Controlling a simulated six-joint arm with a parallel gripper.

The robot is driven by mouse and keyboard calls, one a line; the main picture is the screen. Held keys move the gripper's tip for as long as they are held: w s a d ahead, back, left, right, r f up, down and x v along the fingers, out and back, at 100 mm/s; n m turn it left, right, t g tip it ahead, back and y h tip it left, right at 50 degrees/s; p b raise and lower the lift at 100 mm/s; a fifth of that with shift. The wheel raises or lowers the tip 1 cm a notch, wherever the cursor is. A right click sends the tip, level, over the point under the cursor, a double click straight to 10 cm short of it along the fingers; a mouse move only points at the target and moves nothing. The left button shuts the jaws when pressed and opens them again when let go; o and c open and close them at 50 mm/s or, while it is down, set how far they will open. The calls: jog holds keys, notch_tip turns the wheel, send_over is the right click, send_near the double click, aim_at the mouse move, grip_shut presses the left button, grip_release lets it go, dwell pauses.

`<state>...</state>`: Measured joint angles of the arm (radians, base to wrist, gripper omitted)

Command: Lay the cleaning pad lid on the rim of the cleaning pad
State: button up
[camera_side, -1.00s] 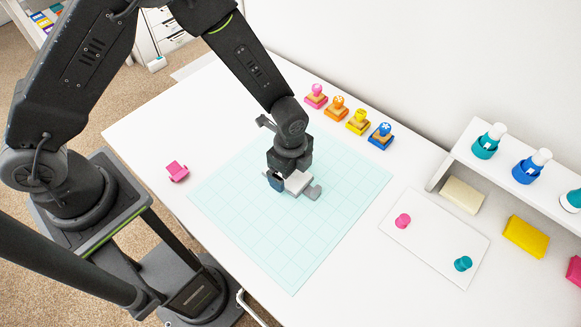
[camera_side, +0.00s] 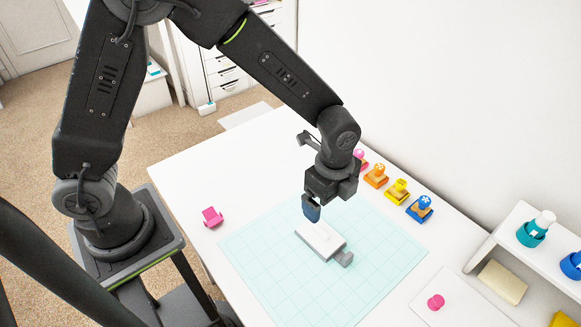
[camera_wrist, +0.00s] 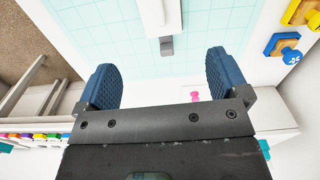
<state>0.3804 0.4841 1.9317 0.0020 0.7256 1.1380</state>
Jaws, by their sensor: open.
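The cleaning pad (camera_side: 331,256) is a low grey box on the pale teal grid mat, with a grey tab (camera_side: 344,259) at its near right end. The white cleaning pad lid (camera_side: 314,234) lies over its top and looks flat; I cannot tell how exactly its edges meet the rim. In the wrist view the white lid (camera_wrist: 172,16) and grey tab (camera_wrist: 166,46) show at the top, partly cut off. My gripper (camera_side: 312,210) is above the lid's far left part, apart from it. In the wrist view its blue fingers (camera_wrist: 162,78) are wide apart with nothing between.
A pink object (camera_side: 212,217) sits left of the mat (camera_side: 262,262). Several stamps, including a blue one (camera_side: 420,208), line the back edge. A white board with a pink knob (camera_side: 436,302) and a shelf with bottles (camera_side: 536,228) are at right. The mat around the pad is clear.

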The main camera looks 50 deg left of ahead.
jog(key=s+a+r+n+t, duration=0.2)
jog(key=s+a+r+n, duration=0.25)
jog(key=r, duration=0.35)
jog(key=s+a+r+n+t, duration=0.2)
jog(key=s+a+r+n, duration=0.3)
jog(key=r, duration=0.4)
jog(key=s+a+r+n+t, duration=0.1)
jog(key=s+a+r+n, duration=0.1)
jog(key=s+a+n, duration=0.3)
jog(key=shift+s+a+r+n+t, duration=0.25)
jog(key=shift+s+n, duration=0.35)
jog(key=shift+n, duration=0.85)
jog(key=shift+d, duration=0.15)
